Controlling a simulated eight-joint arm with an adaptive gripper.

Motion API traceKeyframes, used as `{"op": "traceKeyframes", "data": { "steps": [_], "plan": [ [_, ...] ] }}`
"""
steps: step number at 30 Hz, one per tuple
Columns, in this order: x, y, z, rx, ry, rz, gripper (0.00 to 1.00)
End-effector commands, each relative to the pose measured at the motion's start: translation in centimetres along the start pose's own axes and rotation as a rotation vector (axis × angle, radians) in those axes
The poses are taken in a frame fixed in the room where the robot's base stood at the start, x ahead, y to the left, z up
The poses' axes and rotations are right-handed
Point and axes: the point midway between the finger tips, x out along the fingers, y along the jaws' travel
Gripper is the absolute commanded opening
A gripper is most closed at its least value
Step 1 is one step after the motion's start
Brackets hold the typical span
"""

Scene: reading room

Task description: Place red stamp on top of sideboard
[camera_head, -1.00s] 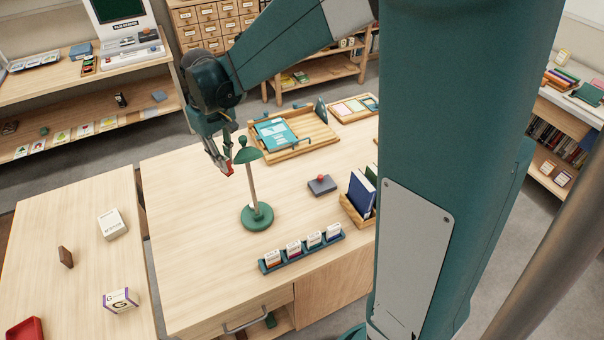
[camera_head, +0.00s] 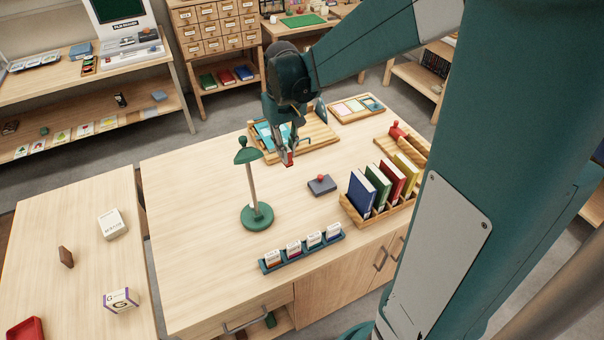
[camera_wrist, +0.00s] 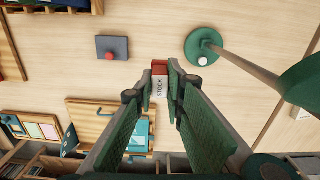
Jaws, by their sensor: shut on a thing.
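My gripper (camera_head: 287,160) is shut on the red stamp, a small block with a red end and a pale side lettered "STOCK". The stamp (camera_wrist: 160,84) shows between the fingertips in the wrist view, and its red part (camera_head: 288,158) shows in the head view. My gripper holds it above the large wooden desk-like unit (camera_head: 200,200), between the green lamp and the wooden tray. This unit has a drawer and doors at its front. I cannot tell for sure which piece of furniture is the sideboard.
A green lamp (camera_head: 257,216) stands left of my gripper. A dark pad with a red knob (camera_head: 321,185), a wooden tray (camera_head: 322,142), a book rack (camera_head: 372,219) and a teal card holder (camera_head: 302,251) are around it. The unit's left part is clear.

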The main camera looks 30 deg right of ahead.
Motion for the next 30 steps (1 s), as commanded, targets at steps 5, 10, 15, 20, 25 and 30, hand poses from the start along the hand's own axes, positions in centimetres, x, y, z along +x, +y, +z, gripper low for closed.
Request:
{"op": "traceKeyframes", "data": {
  "steps": [5, 10, 15, 20, 25, 30],
  "plan": [
    [0.1, 2.1, 1.1, 0.044, 0.0, 0.0, 0.01],
    [1.8, 2.6, 1.3, 0.053, 0.0, 0.0, 0.01],
    [4.3, 2.6, 1.2, 0.053, 0.0, 0.0, 0.01],
    [7.1, 2.5, 1.3, 0.053, 0.0, 0.0, 0.01],
    [9.5, 2.5, 1.3, 0.053, 0.0, 0.0, 0.01],
    [10.8, 2.5, 1.3, 0.053, 0.0, 0.0, 0.01]
  ]
}}
